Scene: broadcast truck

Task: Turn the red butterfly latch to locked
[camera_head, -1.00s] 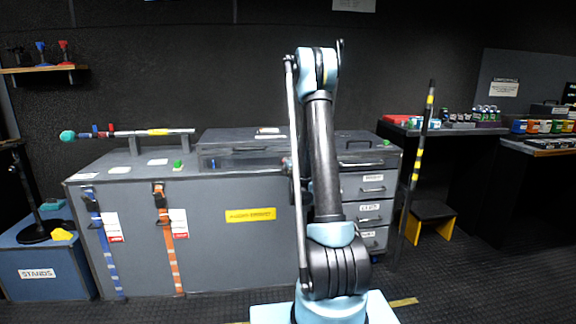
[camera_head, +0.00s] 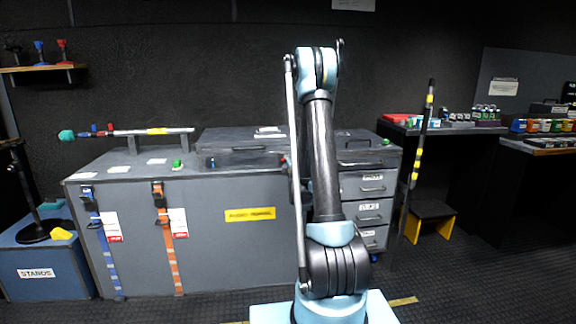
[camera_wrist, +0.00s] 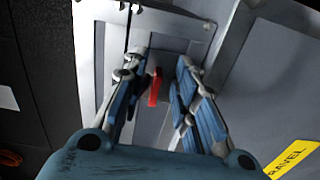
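The red butterfly latch (camera_wrist: 155,87) shows in the wrist view as a narrow upright red tab on a pale grey plate. My gripper (camera_wrist: 163,68) is open, with one blue-and-grey finger on each side of the latch. The latch lies closer to the left finger, and I cannot tell whether they touch. In the head view my arm hides most of the gripper and the latch area, at the front of the dark lidded box (camera_head: 240,150) on the grey cabinet.
The grey cabinet (camera_head: 130,250) carries a blue strap (camera_head: 108,250), an orange strap (camera_head: 169,250) and a yellow label (camera_head: 250,214). Drawers (camera_head: 370,205) are at right. A striped pole (camera_head: 418,160) leans near a step stool (camera_head: 432,218).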

